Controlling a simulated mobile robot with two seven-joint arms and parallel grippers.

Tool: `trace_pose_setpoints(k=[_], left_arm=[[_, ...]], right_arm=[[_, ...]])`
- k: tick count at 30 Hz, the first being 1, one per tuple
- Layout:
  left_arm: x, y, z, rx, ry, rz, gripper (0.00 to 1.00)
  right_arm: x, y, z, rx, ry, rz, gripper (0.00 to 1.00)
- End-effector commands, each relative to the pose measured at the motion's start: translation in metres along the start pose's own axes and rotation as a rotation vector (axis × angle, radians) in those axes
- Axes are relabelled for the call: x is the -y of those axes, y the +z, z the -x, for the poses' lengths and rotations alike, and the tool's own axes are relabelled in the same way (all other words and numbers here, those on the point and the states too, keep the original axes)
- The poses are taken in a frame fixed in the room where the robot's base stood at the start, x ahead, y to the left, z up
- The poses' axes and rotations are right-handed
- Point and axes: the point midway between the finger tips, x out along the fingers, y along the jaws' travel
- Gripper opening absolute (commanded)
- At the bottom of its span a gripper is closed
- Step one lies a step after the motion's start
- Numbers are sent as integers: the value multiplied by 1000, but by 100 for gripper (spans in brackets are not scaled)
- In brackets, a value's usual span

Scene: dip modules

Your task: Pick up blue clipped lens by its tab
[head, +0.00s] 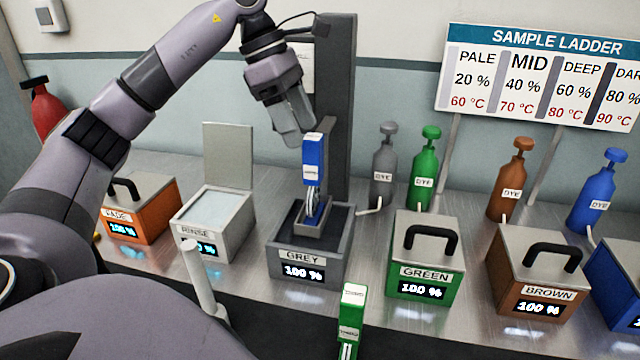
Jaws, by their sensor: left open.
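The blue clipped lens stands upright in the open grey bath (340,262), with its blue tab (313,165) rising above it. The tab carries white labels, and a pale clip shows below it. The lens itself is largely hidden inside the bath. My left gripper (299,128) is open and points down just above and to the left of the tab's top; its fingertips look close to the tab, and I cannot tell whether they touch it. My right gripper is not in view.
The lidded orange bath (150,210) and open rinse bath (215,235) stand left. The lidded green (425,285) and brown (540,300) baths stand right, with dye bottles (424,165) behind. A green tab (351,310) stands in front. A dark column (335,100) rises behind the grey bath.

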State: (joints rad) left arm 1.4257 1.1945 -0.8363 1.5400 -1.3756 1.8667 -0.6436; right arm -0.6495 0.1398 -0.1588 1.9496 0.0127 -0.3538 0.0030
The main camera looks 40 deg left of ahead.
Motion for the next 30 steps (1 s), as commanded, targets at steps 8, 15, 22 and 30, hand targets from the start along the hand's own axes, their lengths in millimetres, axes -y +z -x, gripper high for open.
trace_pose_setpoints(k=[8,15,22,30], left_arm=[[-3,5,-40,-2,-3,1,68],[-3,6,-53,1,0,0,68],[-3,6,-53,1,0,0,39],[-4,6,-52,2,1,0,0]], right_arm=[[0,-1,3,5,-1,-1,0],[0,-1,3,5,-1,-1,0],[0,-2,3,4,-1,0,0],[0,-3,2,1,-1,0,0]])
